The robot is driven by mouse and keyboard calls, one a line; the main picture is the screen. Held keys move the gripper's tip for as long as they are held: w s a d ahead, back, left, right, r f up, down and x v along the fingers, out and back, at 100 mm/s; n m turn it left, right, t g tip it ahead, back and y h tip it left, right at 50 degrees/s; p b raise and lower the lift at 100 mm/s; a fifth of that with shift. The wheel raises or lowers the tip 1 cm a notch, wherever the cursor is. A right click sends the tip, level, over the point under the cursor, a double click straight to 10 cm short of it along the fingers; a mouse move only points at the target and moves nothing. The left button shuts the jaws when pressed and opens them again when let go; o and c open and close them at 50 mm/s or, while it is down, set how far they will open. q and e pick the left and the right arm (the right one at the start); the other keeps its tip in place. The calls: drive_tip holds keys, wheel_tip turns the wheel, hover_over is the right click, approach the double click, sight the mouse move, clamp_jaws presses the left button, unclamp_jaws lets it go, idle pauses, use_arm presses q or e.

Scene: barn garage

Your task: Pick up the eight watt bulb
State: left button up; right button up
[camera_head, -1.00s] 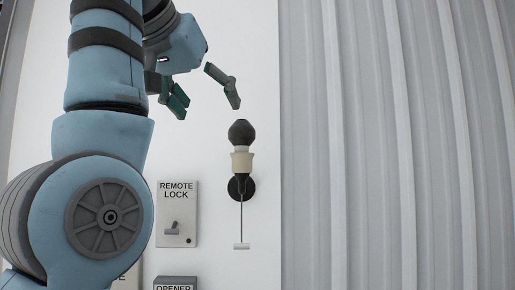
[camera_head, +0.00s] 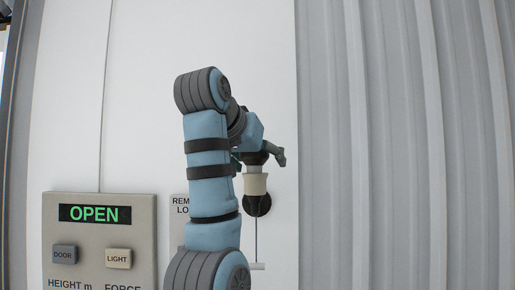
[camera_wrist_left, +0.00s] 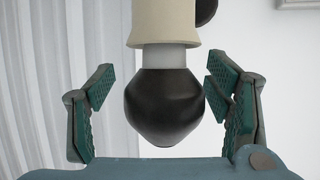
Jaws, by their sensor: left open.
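The bulb (camera_wrist_left: 165,108) is dark and rounded, with a white neck set in a cream lamp socket (camera_wrist_left: 165,20). In the head view the socket (camera_head: 256,183) is on the wall, and the dark bulb (camera_head: 254,158) shows just above it, partly hidden by my gripper. My left gripper (camera_head: 260,159) is at the bulb's height. In the left wrist view my left gripper (camera_wrist_left: 160,88) is open, with one green-padded finger on each side of the bulb. A gap shows between each finger and the bulb. My right gripper is not in view.
A control panel (camera_head: 98,235) with a green OPEN display and DOOR and LIGHT buttons is on the wall at left. A remote lock plate (camera_head: 179,207) is partly hidden behind my arm. A pull cord (camera_head: 256,237) hangs below the socket. Ribbed metal (camera_head: 400,140) fills the right.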

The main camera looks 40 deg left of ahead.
use_arm(q)
drive_tip(key=shift+s+a, duration=0.1)
drive_tip(key=shift+s, duration=0.6)
drive_tip(key=c, duration=1)
drive_tip(key=shift+o, duration=0.2)
drive_tip(key=shift+w, duration=0.2)
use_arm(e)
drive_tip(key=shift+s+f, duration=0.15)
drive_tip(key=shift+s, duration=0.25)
